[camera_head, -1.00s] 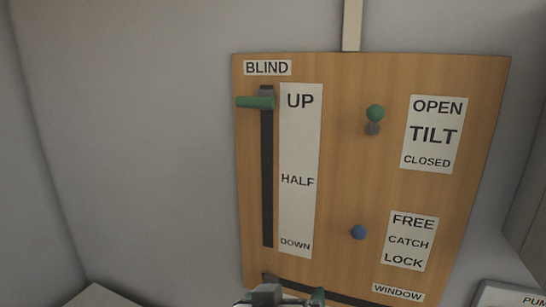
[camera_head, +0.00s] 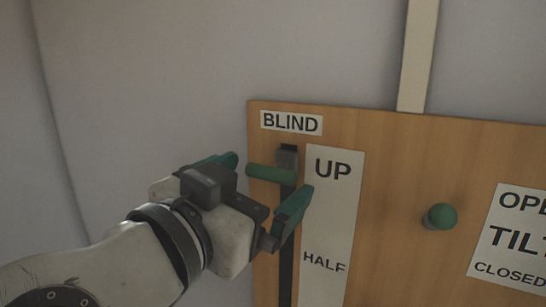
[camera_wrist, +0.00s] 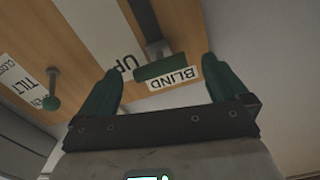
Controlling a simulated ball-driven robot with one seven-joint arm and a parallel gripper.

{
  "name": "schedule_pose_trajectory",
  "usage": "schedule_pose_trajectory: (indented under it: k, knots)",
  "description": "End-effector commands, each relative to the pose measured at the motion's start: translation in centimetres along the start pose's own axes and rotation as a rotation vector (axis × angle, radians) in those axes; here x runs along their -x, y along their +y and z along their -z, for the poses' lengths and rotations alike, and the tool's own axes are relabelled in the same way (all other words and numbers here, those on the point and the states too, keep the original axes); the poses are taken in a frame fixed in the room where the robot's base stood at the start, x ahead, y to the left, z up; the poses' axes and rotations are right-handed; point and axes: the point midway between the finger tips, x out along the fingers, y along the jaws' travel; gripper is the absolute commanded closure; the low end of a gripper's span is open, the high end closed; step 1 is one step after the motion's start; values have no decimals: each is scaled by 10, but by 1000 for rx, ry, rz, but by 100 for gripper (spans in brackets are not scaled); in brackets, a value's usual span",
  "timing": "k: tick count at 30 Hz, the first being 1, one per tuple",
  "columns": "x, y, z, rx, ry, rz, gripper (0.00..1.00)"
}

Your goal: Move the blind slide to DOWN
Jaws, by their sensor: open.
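The blind slide's green handle (camera_head: 270,174) is at the UP end of its dark vertical slot (camera_head: 287,250), on a wooden panel. In the wrist view the handle lies between my fingertips (camera_wrist: 161,72), with a gap on each side. The lower slot and the DOWN label are out of the head view.
A strip label with UP and HALF (camera_head: 332,215) runs right of the slot. A green tilt knob (camera_head: 440,216) sticks out further right, beside the OPEN/TILT/CLOSED label (camera_head: 512,240). The grey wall left of the panel is bare.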

Motion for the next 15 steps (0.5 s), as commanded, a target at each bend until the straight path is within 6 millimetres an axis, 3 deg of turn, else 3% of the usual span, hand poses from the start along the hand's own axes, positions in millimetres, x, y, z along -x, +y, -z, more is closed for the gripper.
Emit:
schedule_pose_trajectory:
  k: [6,15]
  knots:
    - [-33,0,2,2,0,-2,0]
    - [-48,0,0,0,-1,1,0]
